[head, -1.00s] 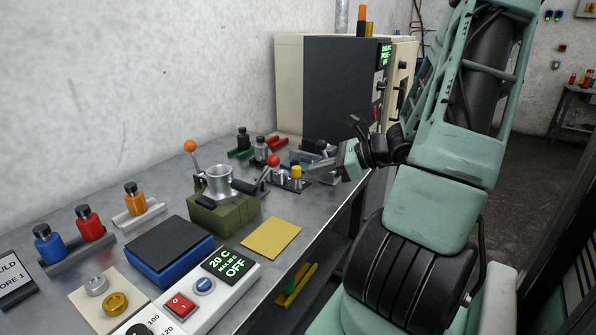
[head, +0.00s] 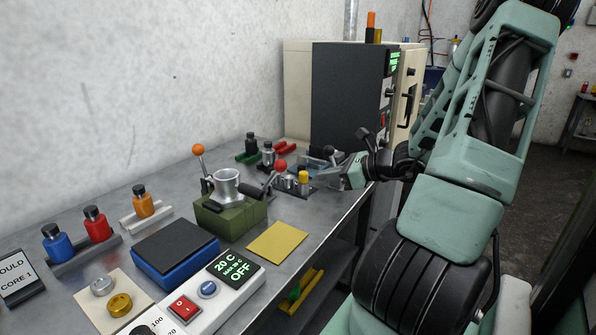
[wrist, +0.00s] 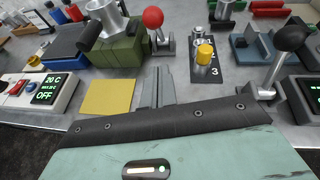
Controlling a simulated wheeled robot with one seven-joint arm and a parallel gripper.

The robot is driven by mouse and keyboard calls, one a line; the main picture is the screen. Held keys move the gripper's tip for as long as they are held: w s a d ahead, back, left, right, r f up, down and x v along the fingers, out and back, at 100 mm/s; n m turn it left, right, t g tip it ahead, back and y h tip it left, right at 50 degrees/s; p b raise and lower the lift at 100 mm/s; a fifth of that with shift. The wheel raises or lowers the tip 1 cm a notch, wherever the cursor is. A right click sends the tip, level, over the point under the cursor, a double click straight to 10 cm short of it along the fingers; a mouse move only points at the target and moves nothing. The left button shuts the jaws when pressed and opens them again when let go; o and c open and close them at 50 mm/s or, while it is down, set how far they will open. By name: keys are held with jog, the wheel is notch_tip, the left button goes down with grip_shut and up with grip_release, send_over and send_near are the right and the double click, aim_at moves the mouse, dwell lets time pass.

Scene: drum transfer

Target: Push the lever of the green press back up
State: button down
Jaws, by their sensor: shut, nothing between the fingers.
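The green press (head: 230,218) stands on the bench with a silver cup on top; it also shows in the wrist view (wrist: 118,54). A thin lever with an orange ball (head: 198,149) rises at its left in the head view. A black handle (wrist: 91,36) sticks out low from the press towards the wrist camera. My gripper (wrist: 163,72) is shut and empty, low over the bench. It is to the right of the press and apart from it, in front of a small stand with a red-ball lever (wrist: 153,18). The orange ball is not visible in the wrist view.
A yellow pad (head: 277,242) lies flat before the press. A blue block with a dark top (head: 176,250) and a control box (head: 225,277) are nearer. A dark cabinet (head: 347,95) stands behind.

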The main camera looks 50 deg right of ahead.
jog(key=w+a, duration=0.2)
jog(key=w, duration=0.6)
jog(key=shift+f+p, duration=0.15)
jog(key=shift+p, duration=0.15)
jog(key=shift+w+a, duration=0.1)
jog(key=shift+w, duration=0.05)
